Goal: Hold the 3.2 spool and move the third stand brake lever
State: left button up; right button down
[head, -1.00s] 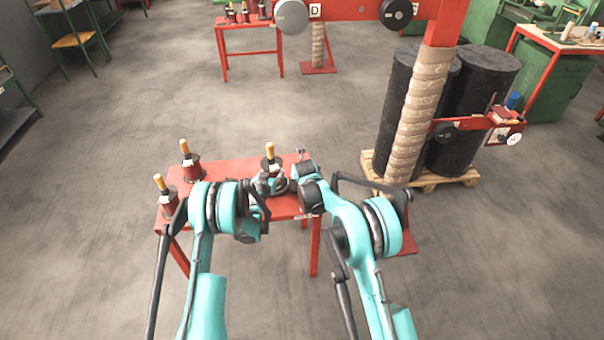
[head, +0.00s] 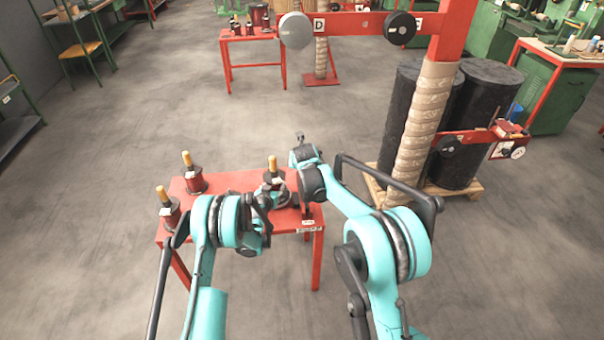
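Three dark red spools with yellow-topped spindles stand on a red table: one at the front left (head: 170,209), one behind it (head: 193,178), and one at the right (head: 273,170). My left gripper (head: 275,193) is at the right spool, low against its front; whether its fingers are shut is hidden by the arm. My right gripper (head: 300,138) points away, beyond the table's right edge and above the floor; its fingers are too small to read. A red stand part with a pale label (head: 307,221) shows at the table's front right. I cannot make out a brake lever.
The red table (head: 228,182) has bare surface between the spools. At right stand a wrapped post (head: 412,135) and black drums (head: 476,125) on a pallet (head: 465,193). A red beam (head: 350,23) with round discs crosses the back. Open floor lies left and behind the table.

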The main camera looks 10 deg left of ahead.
pick_arm(q)
jog(key=o, duration=1.3)
jog(key=shift+o, duration=0.2)
